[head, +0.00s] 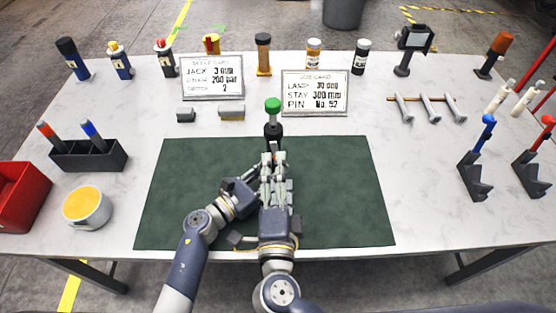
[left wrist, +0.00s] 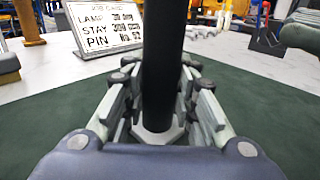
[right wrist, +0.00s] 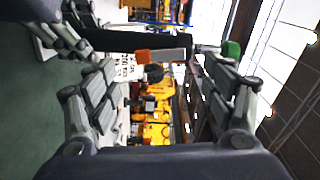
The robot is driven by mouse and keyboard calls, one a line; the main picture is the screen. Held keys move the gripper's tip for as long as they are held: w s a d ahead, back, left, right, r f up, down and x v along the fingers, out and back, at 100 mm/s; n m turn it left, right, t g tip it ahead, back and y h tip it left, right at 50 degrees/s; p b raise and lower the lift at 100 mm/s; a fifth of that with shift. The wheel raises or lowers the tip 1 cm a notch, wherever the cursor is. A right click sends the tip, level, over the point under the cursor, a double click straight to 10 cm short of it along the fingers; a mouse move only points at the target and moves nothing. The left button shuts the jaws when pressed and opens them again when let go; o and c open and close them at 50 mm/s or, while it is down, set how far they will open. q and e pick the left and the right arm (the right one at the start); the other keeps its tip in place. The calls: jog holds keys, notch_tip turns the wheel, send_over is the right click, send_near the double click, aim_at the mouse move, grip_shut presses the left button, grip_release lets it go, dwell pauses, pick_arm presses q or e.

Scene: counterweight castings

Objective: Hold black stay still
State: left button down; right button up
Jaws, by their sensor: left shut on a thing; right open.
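The black stay (head: 273,130) stands upright on the dark green mat (head: 340,200), with a green knob on top. My left gripper (head: 262,174) is shut around its dark post low down, and the post also fills the middle of the left wrist view (left wrist: 160,60). My right gripper (head: 275,160) is open just in front of the stay and hides its lower part. In the right wrist view the stay (right wrist: 125,40) lies sideways across the picture beyond the open fingers. A grey and orange piece (right wrist: 165,55) shows beside it; I cannot tell what it belongs to.
Two cards (head: 212,77) (head: 315,92) stand behind the mat. Several bottles and tools line the back edge. A black holder (head: 90,157), a yellow-filled cup (head: 88,207) and a red bin (head: 20,195) are at left. Bolts (head: 428,108) and black-based tools (head: 476,180) are at right.

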jog(key=s, duration=0.7)
jog(key=shift+s+a, duration=0.15)
jog(key=shift+s, duration=0.15)
pick_arm(q)
jog(key=c, duration=1.2)
grip_release()
jog(key=shift+a, duration=0.1)
